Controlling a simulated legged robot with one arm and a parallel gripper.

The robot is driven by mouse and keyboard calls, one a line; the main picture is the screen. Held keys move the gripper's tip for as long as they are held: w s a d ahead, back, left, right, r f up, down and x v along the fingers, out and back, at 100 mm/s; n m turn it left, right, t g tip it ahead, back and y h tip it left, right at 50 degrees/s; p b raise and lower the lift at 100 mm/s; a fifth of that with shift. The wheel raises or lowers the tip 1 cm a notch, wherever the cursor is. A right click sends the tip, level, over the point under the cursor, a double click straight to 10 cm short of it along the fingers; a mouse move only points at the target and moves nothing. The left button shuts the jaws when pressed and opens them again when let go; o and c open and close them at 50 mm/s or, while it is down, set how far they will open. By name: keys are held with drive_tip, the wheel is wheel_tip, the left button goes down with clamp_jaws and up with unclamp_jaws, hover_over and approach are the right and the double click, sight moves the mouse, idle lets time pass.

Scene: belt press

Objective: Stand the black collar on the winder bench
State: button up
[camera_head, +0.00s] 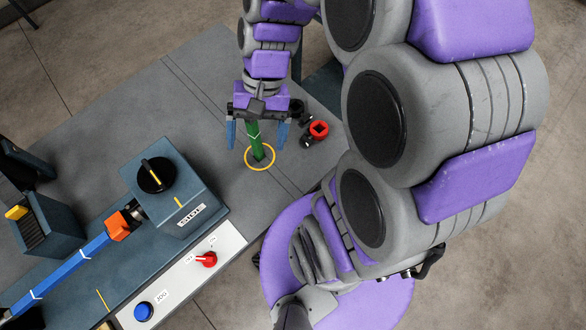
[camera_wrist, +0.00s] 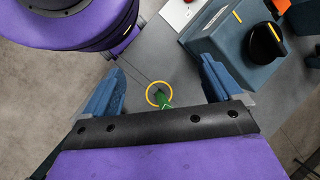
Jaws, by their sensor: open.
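My gripper (camera_head: 257,136) is open above the grey bench (camera_head: 205,75), with its two blue fingers apart. A green bar (camera_head: 254,140) shows between the fingers, with its lower end inside a yellow ring (camera_head: 247,163) on the bench. I cannot tell whether the fingers touch it in the head view; in the wrist view the bar (camera_wrist: 164,99) is clear of both fingers. A small dark piece (camera_head: 297,107), possibly the black collar, is just right of my gripper and partly hidden. A red collar (camera_head: 319,129) with a dark square hole is near it.
A blue-grey machine box (camera_head: 175,190) with a black knob stands at lower left. A blue bar (camera_head: 65,268) with an orange collar (camera_head: 119,226) runs from it. A white panel (camera_head: 180,275) carries a red switch and blue button. The bench left of my gripper is clear.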

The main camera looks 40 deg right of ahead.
drive_tip(key=s+r+n+t+h, duration=0.1)
drive_tip(key=s+n+h, duration=0.3)
drive_tip(key=s, duration=0.7)
drive_tip(key=shift+s+d+r+n, duration=0.3)
drive_tip(key=shift+d+r+n, duration=0.05)
drive_tip(key=shift+n, duration=0.45)
